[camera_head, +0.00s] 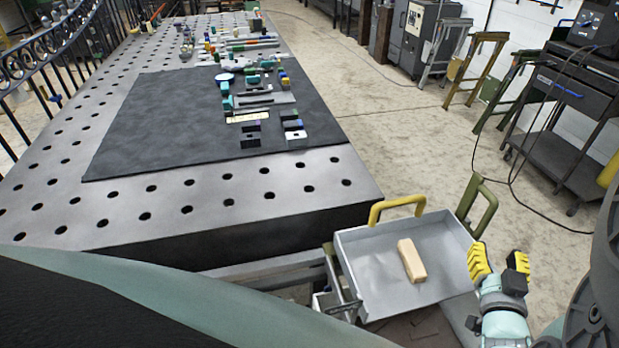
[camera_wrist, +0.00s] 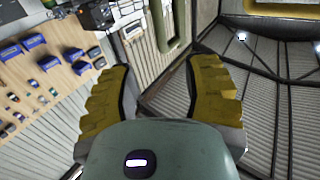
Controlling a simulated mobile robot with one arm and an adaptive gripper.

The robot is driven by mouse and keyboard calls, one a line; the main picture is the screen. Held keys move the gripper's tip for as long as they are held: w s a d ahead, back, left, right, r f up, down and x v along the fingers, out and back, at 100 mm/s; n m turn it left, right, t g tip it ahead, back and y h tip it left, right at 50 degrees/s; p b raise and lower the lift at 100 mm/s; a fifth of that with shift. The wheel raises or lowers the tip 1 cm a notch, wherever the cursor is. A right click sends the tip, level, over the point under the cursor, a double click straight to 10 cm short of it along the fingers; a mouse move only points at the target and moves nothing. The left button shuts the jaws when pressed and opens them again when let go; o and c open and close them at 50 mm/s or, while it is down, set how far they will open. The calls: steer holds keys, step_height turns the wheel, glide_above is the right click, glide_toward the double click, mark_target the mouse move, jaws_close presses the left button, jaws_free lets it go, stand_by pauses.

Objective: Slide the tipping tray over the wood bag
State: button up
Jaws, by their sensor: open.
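The grey metal tipping tray (camera_head: 368,272) is beside the table's near right corner, with a pale wooden block (camera_head: 411,260) lying in it. A yellow handle (camera_head: 398,204) and an olive-green handle (camera_head: 487,212) rise at its far side. My gripper (camera_head: 499,260) is open and empty at the tray's right side. In the wrist view its yellow fingers (camera_wrist: 158,78) are spread, with an olive-green loop (camera_wrist: 173,25) and a yellow bar (camera_wrist: 272,8) beyond them. Dark brown pieces (camera_head: 418,328) show below the tray; I cannot tell whether they are in the wood bag.
The perforated metal table (camera_head: 200,195) holds a black mat (camera_head: 150,130) with several small parts. A railing (camera_head: 60,55) stands left. Sawhorse-like stands (camera_head: 478,65) and a dark cart (camera_head: 560,120) stand right. The floor (camera_head: 390,120) between is clear.

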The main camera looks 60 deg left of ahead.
mark_target(490, 216)
steer(key=p+x, duration=0.2)
steer(key=x, duration=0.9)
steer(key=shift+w+a, duration=0.2)
steer(key=shift+a, duration=0.1)
steer(key=shift+c, duration=0.2)
steer(key=shift+d, duration=0.1)
jaws_close()
